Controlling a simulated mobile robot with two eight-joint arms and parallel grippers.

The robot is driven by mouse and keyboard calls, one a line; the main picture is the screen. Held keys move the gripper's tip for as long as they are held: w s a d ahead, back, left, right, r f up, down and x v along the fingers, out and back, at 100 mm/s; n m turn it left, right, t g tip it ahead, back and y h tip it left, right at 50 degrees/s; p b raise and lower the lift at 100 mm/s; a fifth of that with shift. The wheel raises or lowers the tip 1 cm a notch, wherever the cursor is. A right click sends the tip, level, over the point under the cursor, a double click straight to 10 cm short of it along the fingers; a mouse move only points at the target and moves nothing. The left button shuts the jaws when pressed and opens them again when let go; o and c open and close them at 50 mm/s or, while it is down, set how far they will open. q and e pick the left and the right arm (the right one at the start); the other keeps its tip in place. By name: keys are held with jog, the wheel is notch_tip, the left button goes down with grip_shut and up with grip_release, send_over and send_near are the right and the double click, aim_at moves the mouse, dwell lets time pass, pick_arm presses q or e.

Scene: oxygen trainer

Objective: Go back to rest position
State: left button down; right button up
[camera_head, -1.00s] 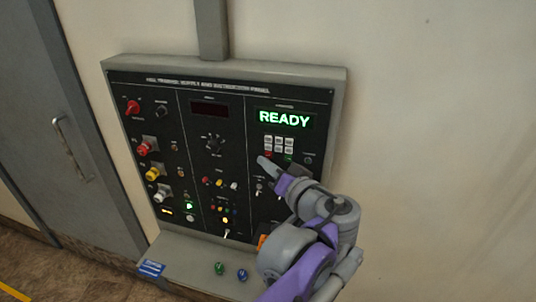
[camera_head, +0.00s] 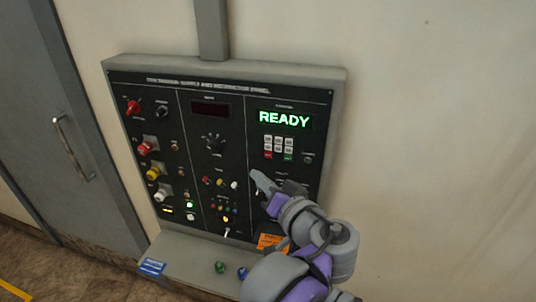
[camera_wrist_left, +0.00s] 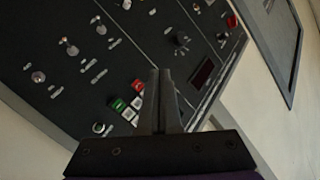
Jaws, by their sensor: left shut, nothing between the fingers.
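My left gripper (camera_head: 257,177) is in front of the lower right part of the black control panel (camera_head: 240,133). Its fingers are shut with nothing between them. They also show shut in the left wrist view (camera_wrist_left: 158,80), with the panel face beyond and the keypad (camera_wrist_left: 128,106) beside them. In the head view the keypad (camera_head: 279,146) is uncovered, below a green READY display (camera_head: 285,118). The arm hides part of the panel's lower right. My right gripper is not in view.
The panel has red, yellow and white knobs on its left, such as the yellow knob (camera_head: 153,173). A ledge (camera_head: 205,262) below carries a green knob (camera_head: 219,267), a blue knob (camera_head: 242,272) and labels. A grey door (camera_head: 75,120) stands left. Bare wall (camera_head: 440,130) is on the right.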

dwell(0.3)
pick_arm(q)
jog(key=s+a+f+g+h, duration=0.2)
jog(key=s+a+f+g, duration=0.25)
jog(key=a+f, duration=0.5)
jog(key=s+a+f+g+h, duration=0.1)
jog(key=s+a+f+g, duration=0.4)
jog(key=a+f, duration=0.45)
jog(key=s+f+n+t+h, duration=0.1)
jog(key=s+f+n+h, duration=0.1)
jog(key=s+f+h, duration=0.2)
jog(key=s+d+f, duration=0.1)
jog(key=s+f, duration=0.2)
jog(key=shift+f, duration=0.3)
